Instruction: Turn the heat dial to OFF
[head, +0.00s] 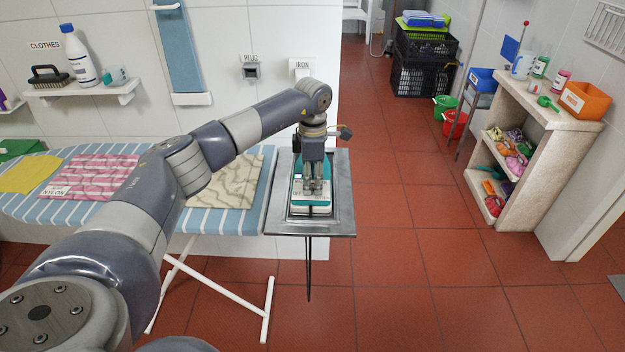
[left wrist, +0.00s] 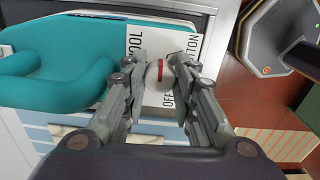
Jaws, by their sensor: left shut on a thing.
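The teal and white iron (head: 297,193) rests on the metal stand plate (head: 343,198) at the ironing board's right end. My left gripper (head: 315,190) points down over it. In the left wrist view, my left gripper (left wrist: 160,72) is shut on the small white heat dial (left wrist: 152,77). The dial has a red mark running roughly up and down the picture. Around it, a white label panel (left wrist: 160,36) reads WOOL, OFF and part of COTTON. The fingers hide some of the dial and panel. The dial is too small to make out in the head view.
The striped ironing board (head: 120,222) bears a yellow cloth (head: 30,174), a pink cloth (head: 90,176) and a beige cloth (head: 232,185). A stone shelf (head: 535,130) stands at the right. Red floor between is clear. A wall socket marked PLUG (head: 251,73) is behind.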

